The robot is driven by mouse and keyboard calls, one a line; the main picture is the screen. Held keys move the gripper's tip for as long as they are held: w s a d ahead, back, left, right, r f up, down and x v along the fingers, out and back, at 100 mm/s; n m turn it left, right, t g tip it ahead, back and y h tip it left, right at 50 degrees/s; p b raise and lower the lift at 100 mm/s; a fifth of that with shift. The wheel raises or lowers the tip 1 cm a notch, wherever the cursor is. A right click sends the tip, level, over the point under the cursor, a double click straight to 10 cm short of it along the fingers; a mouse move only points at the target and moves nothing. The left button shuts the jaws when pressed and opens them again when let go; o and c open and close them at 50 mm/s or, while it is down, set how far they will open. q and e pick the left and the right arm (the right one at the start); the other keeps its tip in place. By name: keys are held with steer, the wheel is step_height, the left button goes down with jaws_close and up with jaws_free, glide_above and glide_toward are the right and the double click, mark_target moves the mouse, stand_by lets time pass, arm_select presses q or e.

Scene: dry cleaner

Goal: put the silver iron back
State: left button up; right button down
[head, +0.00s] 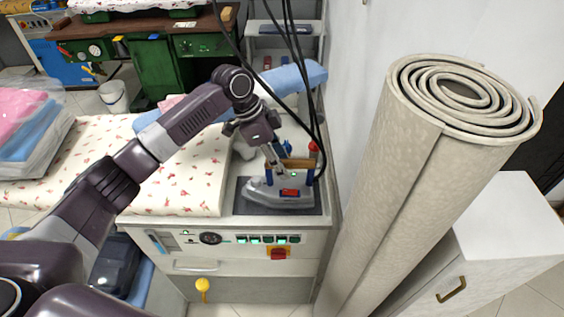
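The silver iron (262,194) sits on a dark rest pad (254,209) at the right end of the ironing table. It has a wooden handle (299,163) on blue posts and a red-and-blue part on its side. My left gripper (281,172) reaches down from the upper left, with its fingers at the handle. Whether the fingers are closed around the handle is too small to tell. Black cables hang down to the iron from above. My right gripper is not in view.
The ironing table has a flowered cover (190,165) and a front control panel (215,240). A tall rolled carpet (420,170) stands close on the right, before a white cabinet (505,235). Folded bagged laundry (30,125) lies at left. A green workbench (160,70) stands behind.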

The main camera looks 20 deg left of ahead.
arm_select(q)
steer(key=b+v, duration=0.1)
steer(key=v, duration=1)
steer(key=shift+r+b, duration=0.1)
steer(key=shift+b, duration=0.3)
steer(key=shift+a+r, duration=0.2)
steer(key=shift+r, duration=0.25)
